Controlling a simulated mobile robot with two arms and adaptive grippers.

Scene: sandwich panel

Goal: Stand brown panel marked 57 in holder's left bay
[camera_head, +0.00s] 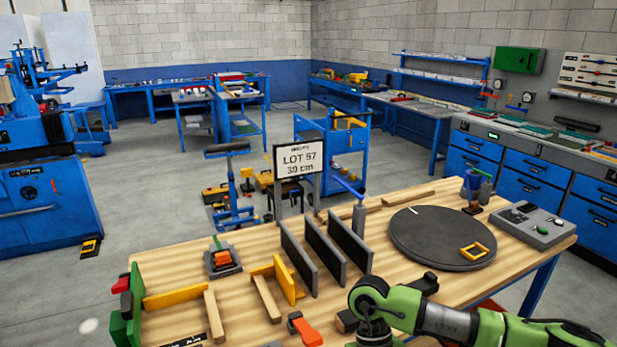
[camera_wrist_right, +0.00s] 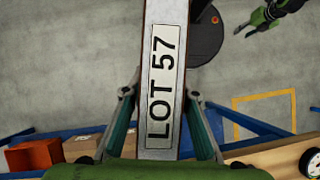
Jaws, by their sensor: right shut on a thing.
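The panel marked LOT 57 (camera_wrist_right: 165,75) shows in the wrist view as a long pale grey edge strip with a white label. Its broad faces are hidden, so I cannot tell its brown. My right gripper (camera_wrist_right: 163,97) has its fingers on either side of the strip and is shut on it. The head view shows neither the panel nor this gripper. The holder (camera_head: 326,250) stands on the bench as three upright dark plates with two bays between them. Its left bay looks empty. My left gripper (camera_wrist_right: 262,20) seems to show far off in the wrist view; its jaws are unclear.
A sign reading LOT 57, 30 cm (camera_head: 299,158) stands behind the holder. A dark turntable (camera_head: 425,236) lies to its right, a grey bottle (camera_head: 359,217) beside it. Yellow stops (camera_head: 277,277) and wooden strips lie to its left. My green arm crosses the front right.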

